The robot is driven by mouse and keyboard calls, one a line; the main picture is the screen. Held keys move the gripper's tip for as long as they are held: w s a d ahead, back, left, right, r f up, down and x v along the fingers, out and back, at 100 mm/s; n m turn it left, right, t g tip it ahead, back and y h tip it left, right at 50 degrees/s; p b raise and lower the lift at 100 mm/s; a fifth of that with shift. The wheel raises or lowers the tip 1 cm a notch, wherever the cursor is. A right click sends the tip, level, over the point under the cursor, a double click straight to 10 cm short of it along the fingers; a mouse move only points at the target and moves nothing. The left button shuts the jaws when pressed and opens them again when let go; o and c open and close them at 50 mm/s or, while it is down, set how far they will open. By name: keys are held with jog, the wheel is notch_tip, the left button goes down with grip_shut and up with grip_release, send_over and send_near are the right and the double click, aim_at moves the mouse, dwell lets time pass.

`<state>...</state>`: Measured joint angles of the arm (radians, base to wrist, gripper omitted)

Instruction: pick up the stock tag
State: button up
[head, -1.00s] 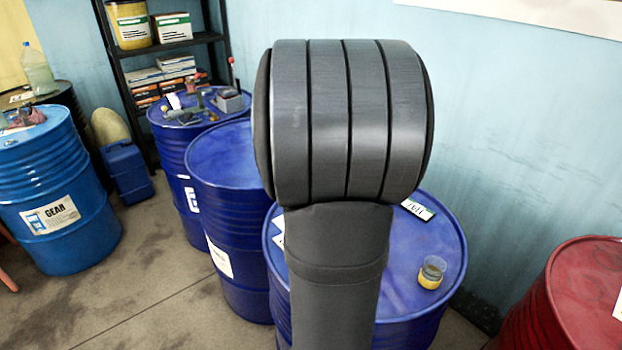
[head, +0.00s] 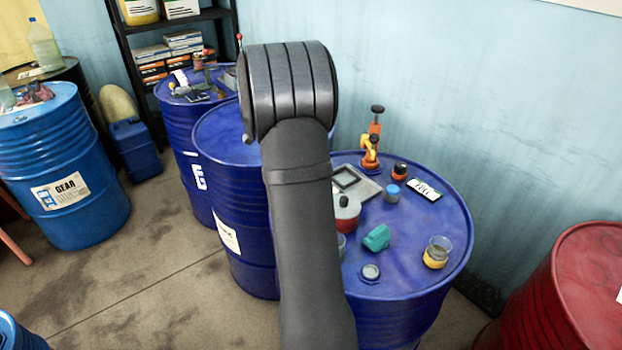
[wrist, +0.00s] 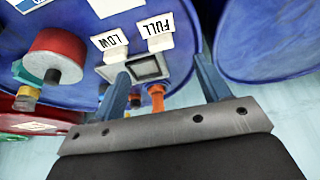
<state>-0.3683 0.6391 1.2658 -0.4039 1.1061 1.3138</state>
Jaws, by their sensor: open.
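My gripper (wrist: 161,65) is open in the wrist view, with nothing held between its blue fingers. Beyond the fingertips are two white tags, one reading LOW (wrist: 110,40) and one reading FULL (wrist: 156,27). They are next to a grey square-framed tray (wrist: 146,68) on the blue drum (wrist: 190,8). In the head view, a white tag with dark lettering (head: 424,190) lies on the right part of the blue drum top. I cannot tell which of these tags is the stock tag. My gripper is hidden behind my arm in the head view.
An orange device (head: 371,140) stands behind the tray. A red-and-grey can (head: 346,212), a blue cap (head: 390,192), a teal piece (head: 377,237) and a cup with yellow (head: 437,252) are on the drum. A red drum (head: 570,290) stands at right.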

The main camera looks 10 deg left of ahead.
jog(key=x, duration=0.6)
jog(key=shift+w+d+f, duration=0.1)
jog(key=shift+f, duration=0.15)
jog(key=shift+d+x, duration=0.15)
jog(key=shift+x, duration=1.15)
jog(key=shift+d+x, duration=0.1)
jog(key=shift+x, duration=1.2)
jog(key=shift+w+r, duration=0.15)
jog(key=c, duration=1.1)
jog(key=shift+o, duration=0.2)
